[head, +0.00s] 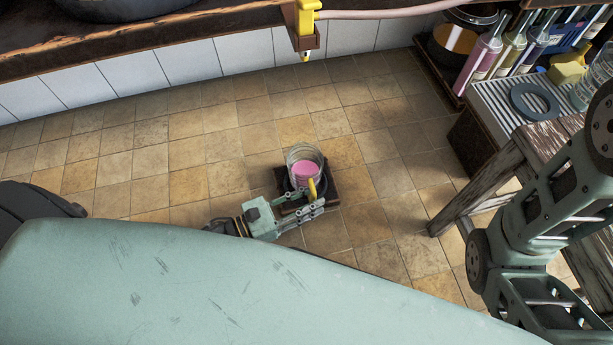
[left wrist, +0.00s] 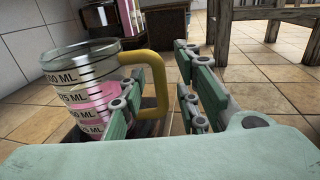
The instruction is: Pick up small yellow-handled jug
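The small jug (head: 304,166) is clear, with a yellow handle (left wrist: 160,88) and pink liquid inside. It stands upright on a small dark square base (head: 342,184) on the tiled floor. The jug also shows in the left wrist view (left wrist: 75,88), with dark volume marks on its wall. My left gripper (head: 316,200) is low beside the jug, on its handle side. Its fingers are apart, with the handle between them. The left finger is between the jug's wall and the handle, and a gap shows between the handle and the right finger. My right gripper is out of view.
A worn wooden stool or table (head: 480,190) stands at the right, near my right arm. A rack with several coloured bottles (head: 500,50) is at the back right. A yellow tap (head: 306,20) hangs from the ledge at the back. The floor around the base is clear.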

